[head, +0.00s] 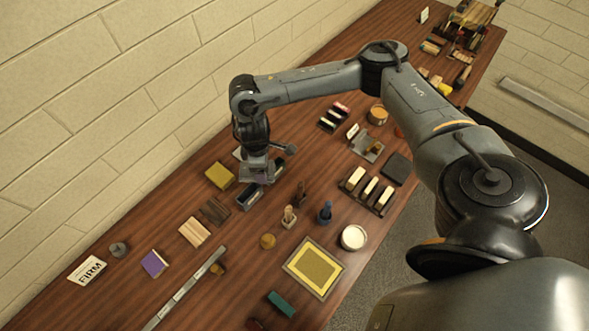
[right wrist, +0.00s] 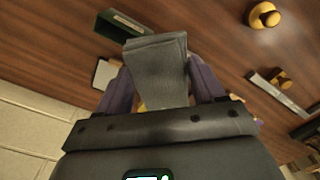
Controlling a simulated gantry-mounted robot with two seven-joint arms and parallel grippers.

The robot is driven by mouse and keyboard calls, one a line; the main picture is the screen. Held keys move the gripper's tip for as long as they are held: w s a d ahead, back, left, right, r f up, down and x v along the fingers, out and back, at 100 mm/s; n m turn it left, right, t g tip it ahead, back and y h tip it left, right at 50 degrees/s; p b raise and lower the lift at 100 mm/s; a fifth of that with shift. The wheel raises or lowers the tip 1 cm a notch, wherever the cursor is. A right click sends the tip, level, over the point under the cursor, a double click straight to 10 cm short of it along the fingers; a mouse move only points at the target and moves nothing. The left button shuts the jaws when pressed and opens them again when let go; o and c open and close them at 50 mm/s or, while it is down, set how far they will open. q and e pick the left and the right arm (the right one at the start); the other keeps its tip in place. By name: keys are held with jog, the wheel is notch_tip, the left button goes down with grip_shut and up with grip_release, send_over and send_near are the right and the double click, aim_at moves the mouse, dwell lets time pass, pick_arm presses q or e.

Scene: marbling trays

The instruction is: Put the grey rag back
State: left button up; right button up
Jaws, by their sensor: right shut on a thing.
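My right gripper (head: 257,178) hangs over the back part of the table, by the wall side. In the right wrist view its fingers (right wrist: 160,85) are shut on the grey rag (right wrist: 158,68), a folded grey cloth that sticks out past the fingertips. In the head view the rag cannot be told apart from the gripper. My left gripper is in neither view.
A yellow block (head: 219,175) lies left of the gripper. Wooden stamps (head: 289,216), a blue-handled tool (head: 325,212), a white pot (head: 354,237) and a yellow framed tray (head: 314,267) stand nearer the front edge. A long metal rule (head: 185,289) lies at left.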

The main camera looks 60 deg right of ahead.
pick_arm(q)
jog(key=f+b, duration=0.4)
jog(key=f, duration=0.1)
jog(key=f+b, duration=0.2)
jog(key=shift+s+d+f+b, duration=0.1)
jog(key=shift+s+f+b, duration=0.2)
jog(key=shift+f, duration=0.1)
pick_arm(e)
jog(key=s+d+f+n, duration=0.1)
jog(key=s+d+n, duration=0.9)
jog(key=s+d, duration=0.6)
jog(key=w+a+f, duration=0.1)
jog(key=w+f, duration=0.1)
jog(key=w, duration=0.1)
jog(key=w+a+f, duration=0.2)
jog(key=w, duration=0.1)
jog(key=w+a+f, duration=0.1)
jog(key=w+f, duration=0.1)
jog(key=w, duration=0.2)
jog(key=shift+a+f, duration=0.25)
jog(key=shift+f, duration=0.15)
pick_arm(q)
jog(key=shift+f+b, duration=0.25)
jog(key=shift+b, duration=0.05)
pick_arm(e)
jog(key=shift+s+f, duration=0.1)
jog(key=shift+f, duration=1.9)
jog(key=shift+f, duration=0.15)
